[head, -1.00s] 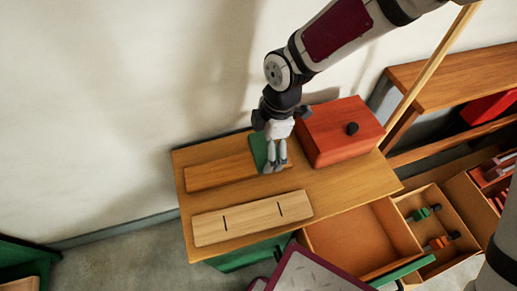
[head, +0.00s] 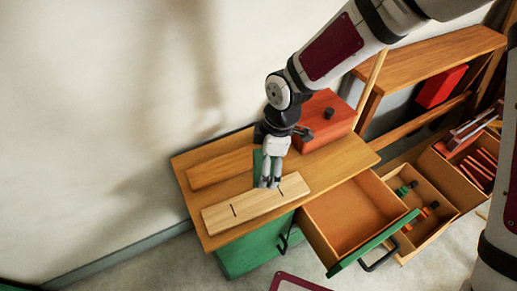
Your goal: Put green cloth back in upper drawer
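The green cloth (head: 258,164) lies on the wooden cabinet top (head: 332,160), partly hidden behind my gripper (head: 270,186). My gripper points down at the cloth's right side, its fingertips close together near the edge of a light slotted board. I cannot tell whether the fingers hold any cloth. The upper drawer (head: 345,215), with a green front and dark handle, is pulled open at the right of the green cabinet (head: 250,248). Its visible inside is empty.
The slotted board (head: 225,214) lies along the front of the top, a brown board (head: 215,168) behind it. A red box (head: 325,115) with a black knob stands at the back right. An open tray (head: 430,205) holding tools is beside the drawer.

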